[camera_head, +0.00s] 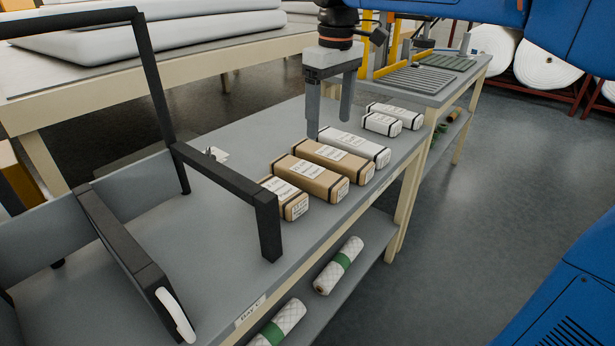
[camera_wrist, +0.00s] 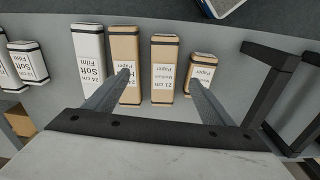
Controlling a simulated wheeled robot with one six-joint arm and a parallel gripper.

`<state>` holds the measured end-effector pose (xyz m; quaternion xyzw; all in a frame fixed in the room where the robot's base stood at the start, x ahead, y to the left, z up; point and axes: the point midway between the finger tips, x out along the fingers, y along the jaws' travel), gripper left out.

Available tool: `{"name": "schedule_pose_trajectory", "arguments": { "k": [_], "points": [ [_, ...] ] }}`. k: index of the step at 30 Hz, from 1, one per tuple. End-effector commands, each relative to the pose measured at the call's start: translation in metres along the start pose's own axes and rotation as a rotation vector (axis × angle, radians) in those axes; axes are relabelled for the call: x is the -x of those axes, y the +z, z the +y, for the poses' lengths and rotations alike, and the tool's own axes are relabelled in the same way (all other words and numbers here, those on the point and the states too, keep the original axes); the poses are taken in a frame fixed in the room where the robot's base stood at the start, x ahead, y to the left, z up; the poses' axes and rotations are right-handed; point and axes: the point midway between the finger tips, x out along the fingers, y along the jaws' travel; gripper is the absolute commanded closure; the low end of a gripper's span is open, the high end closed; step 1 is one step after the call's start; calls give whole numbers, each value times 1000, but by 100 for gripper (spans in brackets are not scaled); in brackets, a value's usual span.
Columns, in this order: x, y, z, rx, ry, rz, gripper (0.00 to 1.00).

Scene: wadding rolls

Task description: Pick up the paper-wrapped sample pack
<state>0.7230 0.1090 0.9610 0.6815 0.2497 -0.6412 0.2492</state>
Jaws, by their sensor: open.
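Three brown paper packs with dark bands and white labels lie in a row on the grey bench. The nearest pack (camera_head: 296,208) is the shortest; it shows at right in the wrist view (camera_wrist: 203,60). The middle pack (camera_head: 328,188) is also in the wrist view (camera_wrist: 163,88). The farthest, longest brown pack (camera_head: 352,163) is at left in the wrist view (camera_wrist: 124,45). Their labels read "Paper". My gripper (camera_head: 329,127) points down, open and empty, above the row's far part. In the wrist view its fingers (camera_wrist: 160,80) spread either side of the middle pack.
White packs labelled "Film" (camera_head: 372,149) continue the row away from me. A black frame (camera_head: 268,225) stands on the bench close to the shortest brown pack. Rolls with green bands (camera_head: 338,265) lie on the lower shelf. The bench left of the packs is mostly clear.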

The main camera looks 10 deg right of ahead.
Motion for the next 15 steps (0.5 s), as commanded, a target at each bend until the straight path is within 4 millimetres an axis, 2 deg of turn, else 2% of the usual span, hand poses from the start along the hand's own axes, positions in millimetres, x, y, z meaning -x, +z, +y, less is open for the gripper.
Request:
{"name": "schedule_pose_trajectory", "arguments": {
  "k": [1, 6, 11, 15],
  "points": [
    [2, -16, -3, 30, -5, -12, 23],
    [8, -45, -12, 95, -18, -42, 23],
    [5, -54, -15, 116, -23, -54, 23],
    [-13, -52, -15, 118, -24, -56, 23]
  ]
}}
